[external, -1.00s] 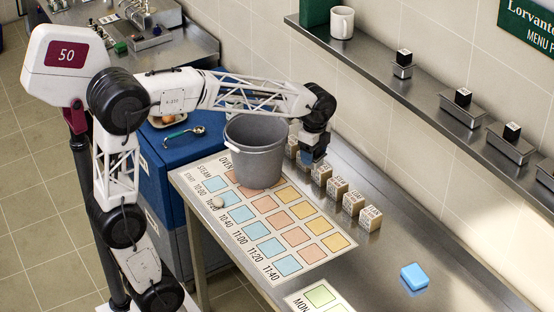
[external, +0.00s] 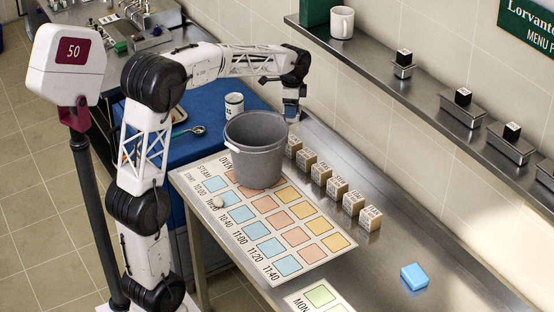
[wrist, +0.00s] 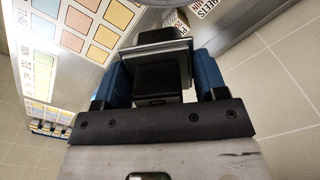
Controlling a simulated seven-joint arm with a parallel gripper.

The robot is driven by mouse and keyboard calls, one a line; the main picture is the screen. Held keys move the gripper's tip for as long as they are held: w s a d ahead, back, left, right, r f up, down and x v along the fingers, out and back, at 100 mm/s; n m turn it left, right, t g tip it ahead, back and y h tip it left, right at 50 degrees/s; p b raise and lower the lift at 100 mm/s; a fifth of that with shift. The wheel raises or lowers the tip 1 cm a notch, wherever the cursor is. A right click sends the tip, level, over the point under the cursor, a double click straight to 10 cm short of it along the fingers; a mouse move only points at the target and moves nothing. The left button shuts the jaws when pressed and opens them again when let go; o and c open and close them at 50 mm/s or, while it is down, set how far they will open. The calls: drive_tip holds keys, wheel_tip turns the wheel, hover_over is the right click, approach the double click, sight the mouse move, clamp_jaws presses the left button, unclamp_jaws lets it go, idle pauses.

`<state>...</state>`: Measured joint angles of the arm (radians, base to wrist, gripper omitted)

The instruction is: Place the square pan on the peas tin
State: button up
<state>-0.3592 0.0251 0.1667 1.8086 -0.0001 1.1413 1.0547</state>
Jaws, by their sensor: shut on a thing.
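My gripper (external: 291,112) is behind the rim of the large grey pot, above the back of the steel counter. In the wrist view, its blue fingers (wrist: 158,80) are shut on the black block handle of the square pan (wrist: 157,49); a thin steel edge shows beyond the block. In the external view I cannot make out the held pan. The peas tin (external: 234,104), white with a dark label partly readable as "AS", stands upright behind the pot, to the left of my gripper and apart from it. The pot hides its lower part.
The grey pot (external: 255,150) stands on the chart mat (external: 292,262) between my arm and the wall. Several lettered wooden blocks (external: 338,187) line the counter behind the mat. A blue sponge (external: 414,276) lies at right. A wall shelf (external: 425,100) holds a mug and small steel pans.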

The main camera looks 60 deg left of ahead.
drive_tip(key=s+a+f+n, duration=0.1)
drive_tip(key=s+a+n, duration=0.15)
drive_tip(key=a, duration=1.05)
drive_tip(key=s+a+f+n, duration=0.1)
drive_tip(key=s+a+n, duration=0.15)
drive_tip(key=a, duration=0.95)
drive_tip(key=s+a+f+n, duration=0.1)
drive_tip(key=a+n, duration=0.2)
drive_tip(key=a, duration=1)
wheel_tip(320, 180, down, 11)
drive_tip(key=shift+f, duration=0.1)
hover_over(234, 97)
drive_tip(key=shift+f, duration=0.7)
drive_tip(key=shift+f, duration=1.75)
drive_tip(key=shift+f, duration=0.1)
